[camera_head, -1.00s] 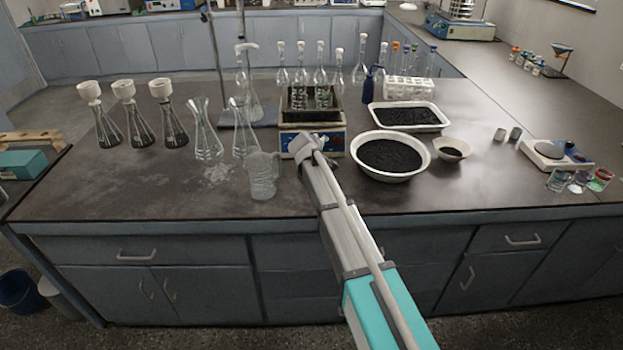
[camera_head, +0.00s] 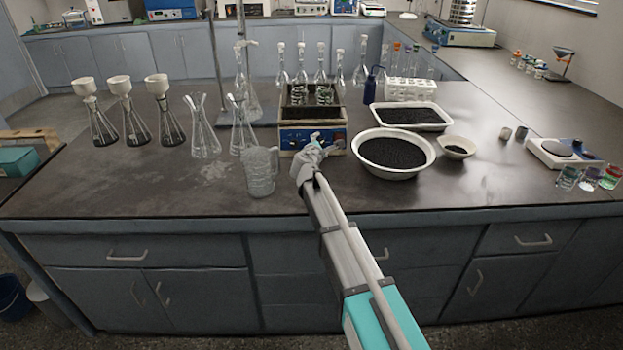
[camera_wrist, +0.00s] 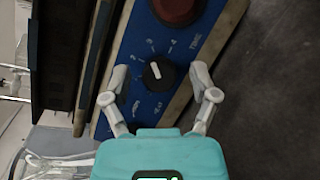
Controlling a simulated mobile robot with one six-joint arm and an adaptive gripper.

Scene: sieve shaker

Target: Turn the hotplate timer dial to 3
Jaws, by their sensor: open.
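The hotplate is the boxy unit with a blue front panel (camera_head: 293,138) below an open-topped black bath. The wrist view shows this panel (camera_wrist: 133,42) turned sideways. On it is a black round dial (camera_wrist: 158,75) with a white pointer and small white markings around it; the numerals are too blurred to read. A larger red knob (camera_wrist: 178,8) is partly cut off at the top. White lettering that looks like "TIME" is printed near the panel's edge. My gripper (camera_wrist: 158,77) is open, one finger on each side of the black dial; contact cannot be told. My gripper (camera_head: 318,144) partly hides the panel in the head view.
A glass beaker (camera_head: 260,172) stands just left of my gripper. A white bowl of black grains (camera_head: 393,174) stands close on the right. Conical flasks (camera_head: 203,137) stand further left. The bench front (camera_head: 130,205) is clear.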

